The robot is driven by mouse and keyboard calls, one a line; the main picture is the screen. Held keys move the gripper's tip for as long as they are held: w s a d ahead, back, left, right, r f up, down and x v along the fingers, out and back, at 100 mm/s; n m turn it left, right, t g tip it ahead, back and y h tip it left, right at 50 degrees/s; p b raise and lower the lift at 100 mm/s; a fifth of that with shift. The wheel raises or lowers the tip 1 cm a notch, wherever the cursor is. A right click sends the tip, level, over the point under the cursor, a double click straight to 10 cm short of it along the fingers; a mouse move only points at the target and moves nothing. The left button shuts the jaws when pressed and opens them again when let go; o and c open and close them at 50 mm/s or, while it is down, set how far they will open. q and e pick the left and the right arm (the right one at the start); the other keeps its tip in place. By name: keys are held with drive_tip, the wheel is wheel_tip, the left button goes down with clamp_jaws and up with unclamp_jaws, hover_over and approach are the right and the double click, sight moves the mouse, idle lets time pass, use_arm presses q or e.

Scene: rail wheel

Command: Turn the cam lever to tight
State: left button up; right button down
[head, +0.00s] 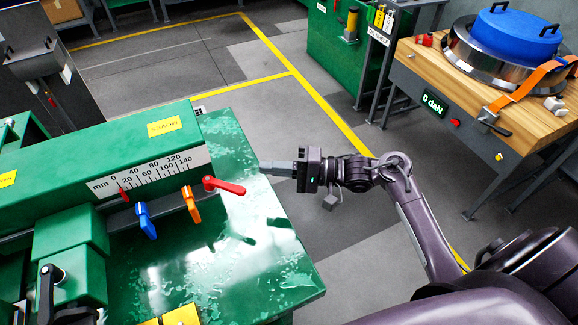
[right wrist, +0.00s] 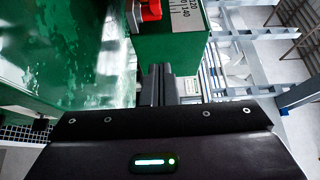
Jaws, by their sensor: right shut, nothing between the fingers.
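No lever here carries a readable "cam" or "tight" mark. A red lever (head: 224,185) sits at the right end of the green machine's front, its handle pointing right; part of it shows at the top of the right wrist view (right wrist: 150,10). To its left are an orange lever (head: 191,205) and a blue lever (head: 146,221), both hanging down. A black-handled lever (head: 47,285) stands at lower left. My right gripper (head: 264,167) is shut and empty, pointing left, with its fingertips just right of the red lever and apart from it; its fingers show in the wrist view (right wrist: 158,85). My left gripper is not in view.
The green machine (head: 75,155) bears a millimetre scale (head: 150,174). At right, a wooden bench (head: 535,130) holds a wheel with a blue cover (head: 515,32), an orange strap (head: 530,85), a metal buckle (head: 488,116) and a "0 daN" display (head: 433,104). Open floor lies between.

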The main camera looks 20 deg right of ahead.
sight(224, 188)
drive_tip(key=a, duration=0.2)
drive_tip(key=a+p, duration=0.1)
drive_tip(key=a, duration=0.1)
drive_tip(key=s+a+p, duration=0.1)
drive_tip(key=a, duration=0.1)
drive_tip(key=shift+d+f, duration=0.1)
drive_tip(key=shift+s+a+m+t+h+p, duration=0.25)
drive_tip(key=shift+m+t+p, duration=0.2)
drive_tip(key=shift+p, duration=0.4)
drive_tip(key=shift+s+t, duration=0.1)
drive_tip(key=shift+t, duration=0.15)
